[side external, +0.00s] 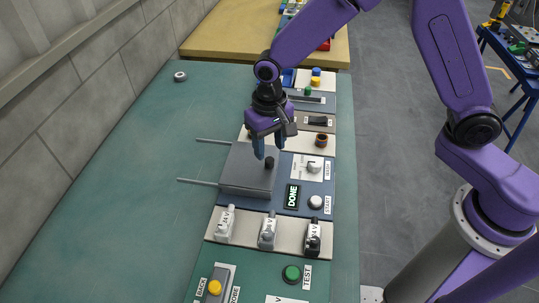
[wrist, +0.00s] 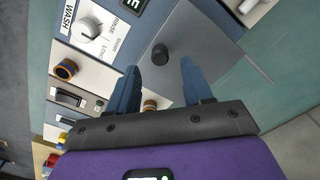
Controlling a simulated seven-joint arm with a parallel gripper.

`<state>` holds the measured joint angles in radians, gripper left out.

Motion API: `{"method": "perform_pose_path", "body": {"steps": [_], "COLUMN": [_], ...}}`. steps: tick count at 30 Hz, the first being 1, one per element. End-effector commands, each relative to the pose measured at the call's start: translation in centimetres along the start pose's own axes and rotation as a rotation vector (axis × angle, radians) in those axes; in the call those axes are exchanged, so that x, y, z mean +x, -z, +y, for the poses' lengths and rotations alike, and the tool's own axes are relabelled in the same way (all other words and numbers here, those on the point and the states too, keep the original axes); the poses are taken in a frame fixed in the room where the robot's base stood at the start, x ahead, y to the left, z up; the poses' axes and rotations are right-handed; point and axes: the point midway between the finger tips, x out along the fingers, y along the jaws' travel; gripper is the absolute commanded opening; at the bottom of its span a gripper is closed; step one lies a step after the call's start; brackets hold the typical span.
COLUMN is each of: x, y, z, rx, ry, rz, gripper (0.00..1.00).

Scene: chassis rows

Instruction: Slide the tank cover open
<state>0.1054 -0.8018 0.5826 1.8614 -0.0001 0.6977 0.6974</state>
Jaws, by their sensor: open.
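The tank cover (side external: 240,178) is a flat grey plate with a short black knob (side external: 269,163) near its right edge. Two thin metal rails run out from its left side. My gripper (side external: 269,151) is open and points down just above the knob. In the wrist view the cover (wrist: 205,40) shows as a grey sheet, and the knob (wrist: 160,54) appears between the two blue fingertips with a gap to each. I cannot tell how far down the fingers reach beside the knob. The inside of the tank is not visible.
Several 24 V levers (side external: 267,231) stand in front. An orange-ringed knob (side external: 321,140) sits behind. The green bench left of the rails is clear.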

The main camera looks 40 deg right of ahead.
Motion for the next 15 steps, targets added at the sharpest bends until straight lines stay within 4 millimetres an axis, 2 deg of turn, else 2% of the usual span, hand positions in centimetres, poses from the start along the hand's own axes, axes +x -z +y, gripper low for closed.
{"method": "perform_pose_path", "body": {"steps": [1, 6, 15], "x": [1.0, 3.1, 4.3], "y": [-0.1, -0.1, 0.0], "z": [0.1, 0.0, 0.0], "rx": [-0.001, 0.0, -0.001], "ry": [-0.003, -0.002, 0.0], "rz": [-0.004, -0.002, 0.001], "gripper": [0.5, 0.5, 0.5]}}
